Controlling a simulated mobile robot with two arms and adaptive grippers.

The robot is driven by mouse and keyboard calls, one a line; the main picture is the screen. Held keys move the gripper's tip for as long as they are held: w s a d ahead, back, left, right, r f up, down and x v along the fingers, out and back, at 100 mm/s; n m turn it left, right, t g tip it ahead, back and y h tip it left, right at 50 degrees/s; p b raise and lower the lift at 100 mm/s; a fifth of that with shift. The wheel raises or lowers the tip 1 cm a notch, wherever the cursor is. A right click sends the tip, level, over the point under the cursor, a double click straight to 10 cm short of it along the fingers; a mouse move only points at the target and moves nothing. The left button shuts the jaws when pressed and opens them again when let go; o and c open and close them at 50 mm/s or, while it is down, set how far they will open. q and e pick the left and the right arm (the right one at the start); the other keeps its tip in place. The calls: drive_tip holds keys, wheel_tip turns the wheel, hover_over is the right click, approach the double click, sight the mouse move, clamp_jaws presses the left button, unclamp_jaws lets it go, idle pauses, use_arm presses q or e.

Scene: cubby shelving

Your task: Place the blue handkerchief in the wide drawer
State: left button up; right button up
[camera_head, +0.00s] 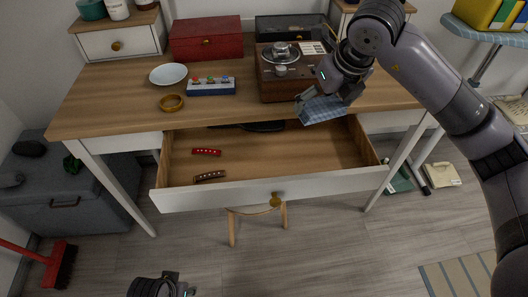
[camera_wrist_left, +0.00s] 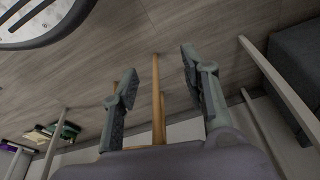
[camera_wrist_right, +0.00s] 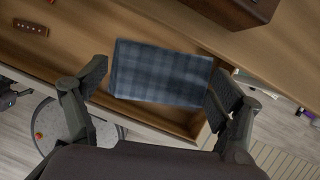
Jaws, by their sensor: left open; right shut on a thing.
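The blue checked handkerchief (camera_head: 323,109) is held by my right gripper (camera_head: 328,100) at the right rear of the open wide drawer (camera_head: 330,186). In the right wrist view the folded handkerchief (camera_wrist_right: 160,73) spans between the fingers of my right gripper (camera_wrist_right: 158,90), over the right end of the drawer. I cannot tell whether it touches the drawer floor. The drawer is pulled well out below the desk top. My left gripper (camera_wrist_left: 158,62) is open and empty, away from the desk; only part of that arm shows at the bottom of the head view.
In the drawer lie a red pocketknife (camera_head: 206,152), a brown one (camera_head: 209,176) and a dark item (camera_head: 262,126) at the back. The drawer's middle and right floor are bare. A brown turntable (camera_head: 284,82) stands on the desk near my right gripper. A stool (camera_head: 257,211) stands below.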

drive_tip(key=shift+w+f+m+h+b, duration=0.4)
drive_tip(key=shift+m, duration=0.6)
drive_tip(key=shift+f+m, duration=0.25)
drive_tip(key=shift+m, duration=0.05)
drive_tip(key=b, duration=0.2)
approach(306, 140)
drive_tip(key=f, duration=0.1)
drive_tip(key=s+f, duration=0.1)
drive_tip(key=f, duration=0.2)
drive_tip(key=shift+s+f, duration=0.15)
drive_tip(key=shift+s, duration=0.2)
drive_tip(key=shift+w+f, duration=0.1)
drive_tip(key=shift+f, duration=0.05)
drive_tip(key=shift+w, duration=0.3)
drive_tip(key=w, duration=0.3)
drive_tip(key=shift+w+a+b, duration=0.15)
drive_tip(key=shift+b, duration=0.15)
drive_tip(key=shift+f, duration=0.6)
use_arm(q)
drive_tip(key=v, duration=0.8)
drive_tip(key=shift+w+r+t, duration=0.25)
drive_tip(key=shift+t, duration=0.05)
drive_tip(key=shift+a, duration=0.15)
